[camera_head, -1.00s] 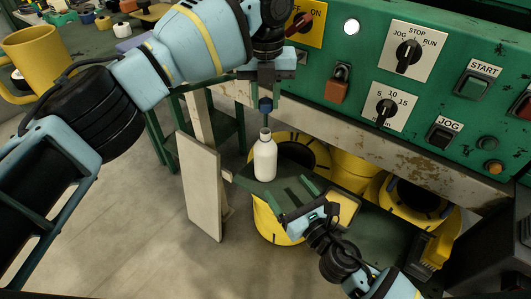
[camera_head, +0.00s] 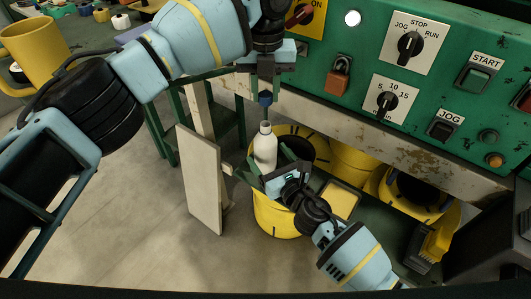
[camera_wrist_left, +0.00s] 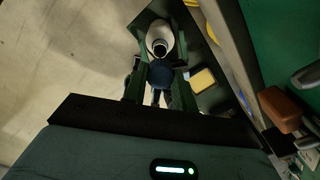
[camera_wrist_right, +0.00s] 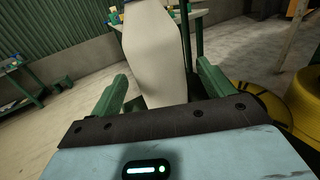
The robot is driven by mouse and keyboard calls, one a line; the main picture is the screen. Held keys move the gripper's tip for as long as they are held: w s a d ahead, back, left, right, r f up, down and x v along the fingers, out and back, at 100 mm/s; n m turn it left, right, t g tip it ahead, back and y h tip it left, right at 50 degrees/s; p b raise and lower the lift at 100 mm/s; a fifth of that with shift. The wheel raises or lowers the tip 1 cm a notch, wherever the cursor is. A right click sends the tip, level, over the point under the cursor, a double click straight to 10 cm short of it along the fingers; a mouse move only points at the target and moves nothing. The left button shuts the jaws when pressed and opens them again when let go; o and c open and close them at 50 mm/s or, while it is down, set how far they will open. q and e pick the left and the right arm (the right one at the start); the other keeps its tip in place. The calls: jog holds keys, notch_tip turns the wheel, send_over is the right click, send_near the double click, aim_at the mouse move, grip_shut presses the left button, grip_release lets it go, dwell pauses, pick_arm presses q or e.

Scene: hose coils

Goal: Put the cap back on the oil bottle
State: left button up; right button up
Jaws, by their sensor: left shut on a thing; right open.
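The white oil bottle (camera_head: 265,150) stands upright and uncapped on the low green surface; its open mouth shows in the left wrist view (camera_wrist_left: 160,46). My left gripper (camera_head: 265,90) is shut on the dark blue cap (camera_head: 265,99) and holds it a little above the bottle's mouth. The cap also shows between the left fingers in the left wrist view (camera_wrist_left: 161,75). My right gripper (camera_head: 268,168) is open, low at the bottle, with a finger to each side of it. In the right wrist view a pale shape fills the space between the fingers; bottle or panel, I cannot tell.
A pale upright panel (camera_head: 203,185) stands left of the bottle. The green control panel (camera_head: 470,45) with a padlock (camera_head: 338,78) and knobs overhangs at the right.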

aim_at(266, 124)
jog(key=shift+x, duration=1.15)
jog(key=c, duration=1.5)
pick_arm(q)
jog(key=shift+f, duration=2.45)
jog(key=shift+f, duration=0.15)
jog(key=shift+f, duration=0.75)
jog(key=shift+f, duration=0.55)
pick_arm(e)
grip_shut()
pick_arm(q)
jog(key=m, duration=0.6)
